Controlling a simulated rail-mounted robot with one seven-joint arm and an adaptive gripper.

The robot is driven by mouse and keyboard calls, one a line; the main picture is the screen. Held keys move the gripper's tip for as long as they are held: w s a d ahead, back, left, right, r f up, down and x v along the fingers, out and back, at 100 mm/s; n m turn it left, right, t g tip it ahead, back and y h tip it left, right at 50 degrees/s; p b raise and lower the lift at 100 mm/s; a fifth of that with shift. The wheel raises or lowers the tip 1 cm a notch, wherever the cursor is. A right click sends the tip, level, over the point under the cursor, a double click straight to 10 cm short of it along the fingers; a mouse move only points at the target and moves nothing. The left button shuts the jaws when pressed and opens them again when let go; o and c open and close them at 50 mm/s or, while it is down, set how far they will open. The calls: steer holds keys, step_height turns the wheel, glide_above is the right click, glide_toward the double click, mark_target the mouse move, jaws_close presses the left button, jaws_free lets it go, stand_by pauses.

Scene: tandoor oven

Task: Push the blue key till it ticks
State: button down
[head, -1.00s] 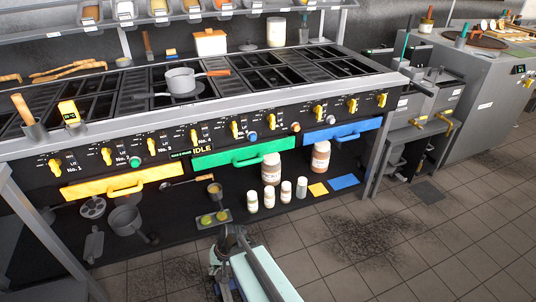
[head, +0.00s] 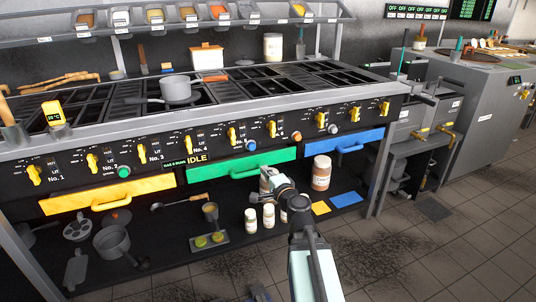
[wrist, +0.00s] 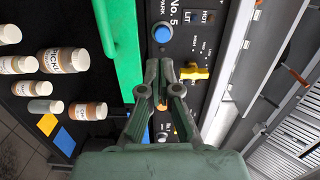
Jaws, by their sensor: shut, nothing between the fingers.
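My gripper (wrist: 161,66) is shut and empty, pointing toward the panel. In the head view my gripper (head: 268,178) is small, partly hidden by my wrist, and sits below the green bar, lower right of the key. Contact with the panel cannot be told.
The green bar (head: 240,163) juts out under the key. A yellow knob (wrist: 195,72) lies right of my fingers in the wrist view. Jars (head: 321,173) stand on the lower shelf. A pot (head: 176,89) sits on the stove top. Floor space is free at right.

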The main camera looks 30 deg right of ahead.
mark_target(252, 148)
steer(key=shift+d+r+m+h, duration=0.1)
steer(key=shift+d+m+h, duration=0.4)
steer(key=shift+d+h, duration=0.1)
steer(key=shift+w+a, duration=0.1)
steer(key=w, duration=0.4)
steer(key=w+d, duration=0.1)
steer(key=w, duration=0.8)
steer(key=shift+w+d, duration=0.15)
steer(key=shift+w, duration=0.25)
steer(key=shift+w+d+b, duration=0.15)
steer(key=shift+w+b, duration=0.35)
steer(key=shift+w, duration=0.5)
